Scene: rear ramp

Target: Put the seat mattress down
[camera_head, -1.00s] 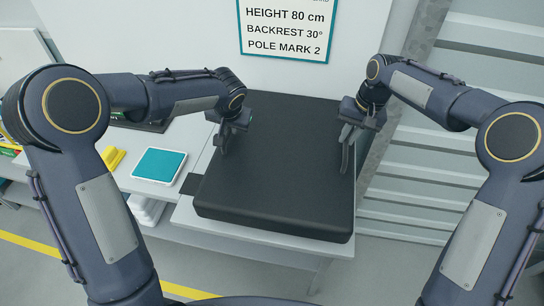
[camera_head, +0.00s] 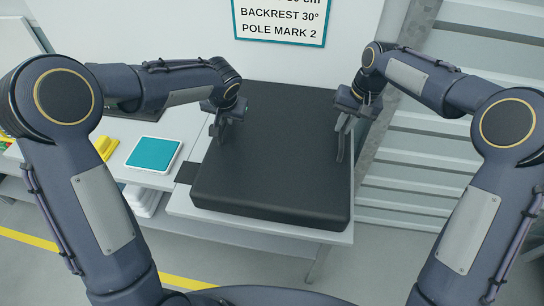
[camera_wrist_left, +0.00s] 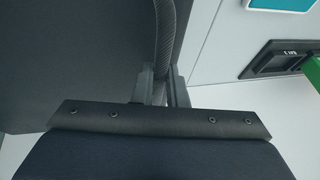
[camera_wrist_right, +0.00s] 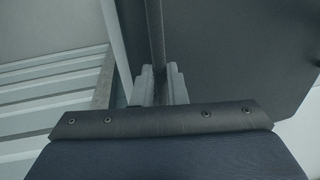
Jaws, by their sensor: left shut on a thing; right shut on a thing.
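The seat mattress (camera_head: 275,165) is a thick black pad lying flat over the light grey table (camera_head: 300,236). I cannot tell whether a small gap remains beneath it. My left gripper (camera_head: 222,132) is shut on the mattress's left side; the left wrist view shows its fingers (camera_wrist_left: 160,88) closed on a dark ribbed strip along that edge. My right gripper (camera_head: 342,150) is shut on the opposite right side, and the right wrist view shows its fingers (camera_wrist_right: 160,84) on a similar strip. The mattress's underside is hidden.
A teal-topped white device (camera_head: 154,155) and a yellow object (camera_head: 104,148) stand to the left. A sign (camera_head: 282,25) hangs on the wall behind. Ribbed grey panels (camera_head: 410,180) lie to the right.

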